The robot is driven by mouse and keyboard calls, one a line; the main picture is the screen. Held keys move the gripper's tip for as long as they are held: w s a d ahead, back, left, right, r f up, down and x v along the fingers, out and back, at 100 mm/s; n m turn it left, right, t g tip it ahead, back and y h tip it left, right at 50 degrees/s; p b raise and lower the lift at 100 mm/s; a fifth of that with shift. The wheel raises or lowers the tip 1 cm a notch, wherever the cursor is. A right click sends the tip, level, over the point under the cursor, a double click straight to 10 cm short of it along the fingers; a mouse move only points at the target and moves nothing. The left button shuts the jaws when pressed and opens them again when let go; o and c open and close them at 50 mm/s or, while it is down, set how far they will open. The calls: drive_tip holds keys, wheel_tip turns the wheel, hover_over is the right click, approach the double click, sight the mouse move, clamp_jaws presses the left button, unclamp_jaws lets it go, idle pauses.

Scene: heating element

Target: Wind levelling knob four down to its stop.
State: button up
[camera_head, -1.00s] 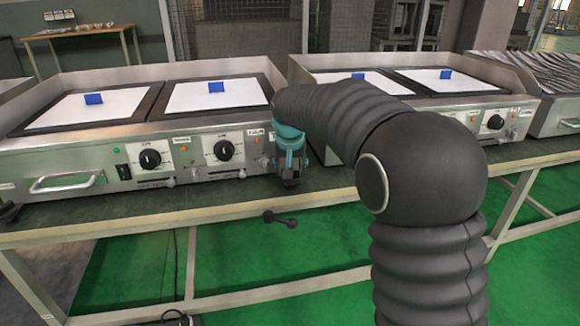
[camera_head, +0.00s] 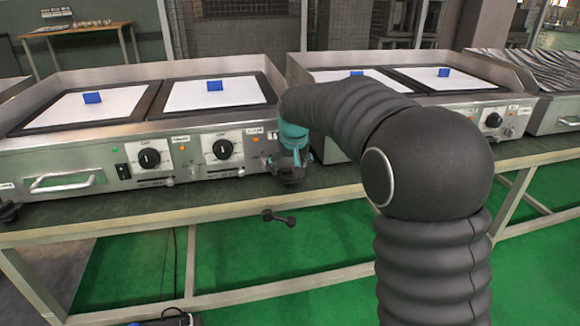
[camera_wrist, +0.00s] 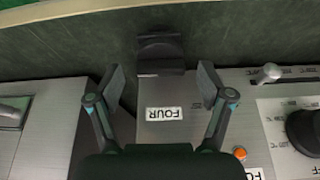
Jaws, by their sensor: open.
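My gripper (camera_wrist: 161,72) is open and empty, one finger to each side of the space between label and knob. The knob lies between and slightly past the fingertips, with no clear contact. In the head view my gripper (camera_head: 293,172) is low at the right front corner of the left griddle (camera_head: 85,163), and I cannot make out knob four there.
A second griddle (camera_head: 510,110) stands to the right. A dark double-ended handle (camera_head: 279,217) hangs at the bench's front edge (camera_head: 190,222). Another dark foot knob (camera_head: 8,211) shows at far left. In the wrist view a control dial (camera_wrist: 305,130) is at right.

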drive_tip(key=shift+r, duration=0.15)
drive_tip(key=v, duration=1.1)
drive_tip(key=shift+s+r, duration=0.3)
drive_tip(key=shift+r, duration=0.05)
drive_tip(key=s+d+f, duration=0.3)
drive_tip(key=s+f, duration=0.3)
drive_tip(key=s+d+f+m, duration=0.1)
drive_tip(key=s+d, duration=0.4)
drive_tip(key=s, duration=0.4)
drive_tip(key=s+d+f+t, duration=0.1)
drive_tip(key=s+d, duration=0.4)
drive_tip(key=s, duration=0.4)
drive_tip(key=s+d+f+m+h, duration=0.1)
drive_tip(key=s+d, duration=0.4)
drive_tip(key=s, duration=0.4)
drive_tip(key=shift+s+m, duration=0.2)
drive_tip(key=shift+m, duration=0.1)
